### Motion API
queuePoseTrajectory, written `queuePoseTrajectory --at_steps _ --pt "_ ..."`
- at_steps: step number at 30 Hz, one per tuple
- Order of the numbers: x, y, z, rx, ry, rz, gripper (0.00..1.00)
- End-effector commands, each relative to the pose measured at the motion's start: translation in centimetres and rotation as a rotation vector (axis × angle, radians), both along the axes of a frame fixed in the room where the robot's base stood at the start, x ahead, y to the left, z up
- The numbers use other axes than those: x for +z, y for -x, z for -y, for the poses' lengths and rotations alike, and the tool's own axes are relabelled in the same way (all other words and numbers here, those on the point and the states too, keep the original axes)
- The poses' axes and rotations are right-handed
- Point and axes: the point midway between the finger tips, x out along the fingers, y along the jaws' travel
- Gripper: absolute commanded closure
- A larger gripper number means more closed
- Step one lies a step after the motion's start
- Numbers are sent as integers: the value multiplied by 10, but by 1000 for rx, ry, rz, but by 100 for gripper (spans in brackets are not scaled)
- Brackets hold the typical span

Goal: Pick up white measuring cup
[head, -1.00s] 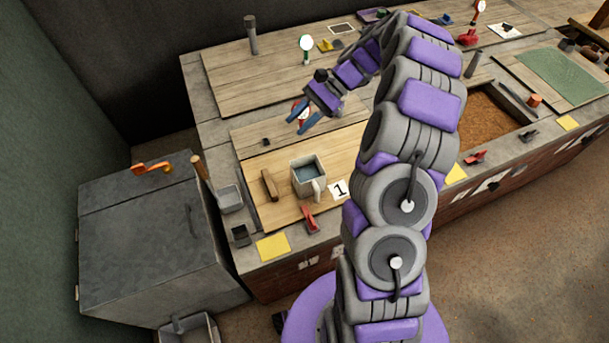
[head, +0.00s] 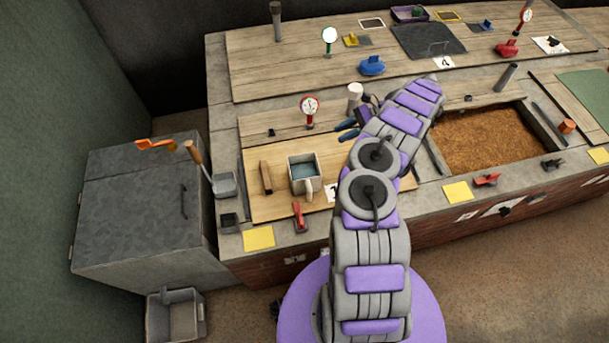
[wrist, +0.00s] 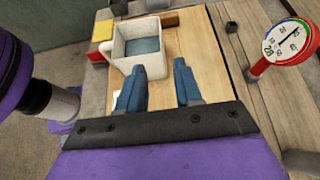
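The white measuring cup (head: 311,185) is a squarish, off-white cup with a handle and a blue-grey inside. It stands upright on a light wooden board (head: 262,210), and its handle faces the front. My gripper (head: 347,130) is to the right of and behind the cup, apart from it. In the wrist view, the two blue fingers of my gripper (wrist: 157,75) are spread with nothing between them. The cup (wrist: 128,68) shows there beyond the fingertips, toward the upper left, with the left finger covering part of its lower edge.
A wooden block (head: 265,177) stands left of the cup and a red clamp-like piece (head: 299,217) in front. A red-rimmed dial (head: 310,106) stands behind. A white cylinder (head: 355,92) is near my arm. A sunken tray of brown grain (head: 485,140) lies right.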

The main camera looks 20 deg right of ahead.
Motion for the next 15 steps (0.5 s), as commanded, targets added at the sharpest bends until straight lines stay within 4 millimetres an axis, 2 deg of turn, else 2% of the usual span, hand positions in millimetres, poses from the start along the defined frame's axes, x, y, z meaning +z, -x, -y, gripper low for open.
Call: queuePoseTrajectory --at_steps 8,15 --pt "-16 -3 -16 -3 -9 -4 66" --pt "-38 -11 -49 -5 -11 -5 66"
